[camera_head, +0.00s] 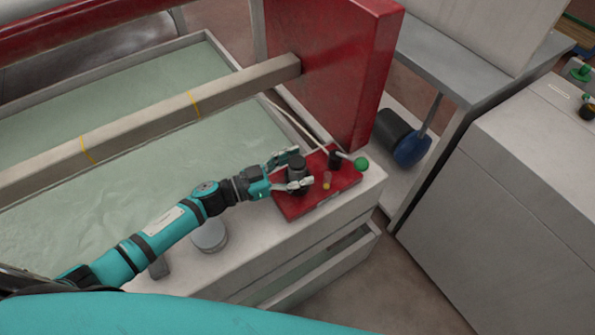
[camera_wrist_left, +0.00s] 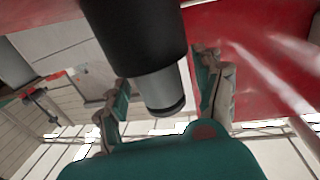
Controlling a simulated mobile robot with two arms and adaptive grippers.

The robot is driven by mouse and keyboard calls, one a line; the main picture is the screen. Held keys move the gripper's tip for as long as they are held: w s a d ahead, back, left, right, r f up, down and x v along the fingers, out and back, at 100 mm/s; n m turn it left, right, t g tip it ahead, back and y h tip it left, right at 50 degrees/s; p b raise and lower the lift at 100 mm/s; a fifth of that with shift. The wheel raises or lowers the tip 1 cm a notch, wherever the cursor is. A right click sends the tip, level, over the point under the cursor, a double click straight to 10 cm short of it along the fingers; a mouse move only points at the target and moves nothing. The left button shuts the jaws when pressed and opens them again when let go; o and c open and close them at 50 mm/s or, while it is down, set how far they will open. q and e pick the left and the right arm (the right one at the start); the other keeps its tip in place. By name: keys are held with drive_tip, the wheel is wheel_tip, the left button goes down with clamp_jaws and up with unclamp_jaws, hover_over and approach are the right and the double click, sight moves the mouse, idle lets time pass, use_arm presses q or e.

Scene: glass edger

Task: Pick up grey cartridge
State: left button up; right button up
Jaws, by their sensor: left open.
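My left gripper (camera_head: 304,168) is open, with one finger on either side of the cartridge. In the left wrist view the cartridge (camera_wrist_left: 155,85) has a black body and a lighter grey end, and it lies between the two open fingers (camera_wrist_left: 165,75). I cannot tell whether either finger touches it. My right gripper is in neither view.
A red upright panel (camera_head: 335,65) rises behind. A round grey disc (camera_head: 209,236) lies on the ledge under my left arm. A pale green basin (camera_head: 200,90) lies to the left.

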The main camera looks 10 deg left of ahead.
use_arm(q)
drive_tip(key=shift+d, duration=0.1)
drive_tip(key=c, duration=1.4)
drive_tip(key=shift+o, duration=0.2)
